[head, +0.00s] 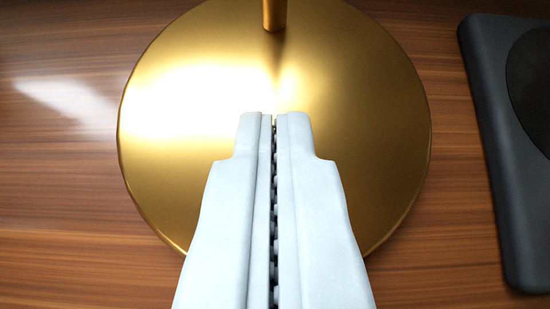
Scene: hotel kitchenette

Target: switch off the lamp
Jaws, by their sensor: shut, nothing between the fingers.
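The lamp's round brass-coloured base (380,120) fills the middle of the view, on a wooden surface. Its thin stem (274,14) rises from the base at the top edge of the picture. The upper part of the lamp is out of view, and I see no switch. A bright glare lies on the left half of the base. My gripper (274,116) is white, shut and empty. It points at the base, with its fingertips in front of the base's middle, below the stem in the picture. I cannot tell whether the tips touch the base. The gripper hides the base's lower middle.
The brown wood-grain surface (60,190) is clear to the left of the base. A dark grey slab (492,130) with a black round area (532,85) lies at the right edge, a short gap from the base.

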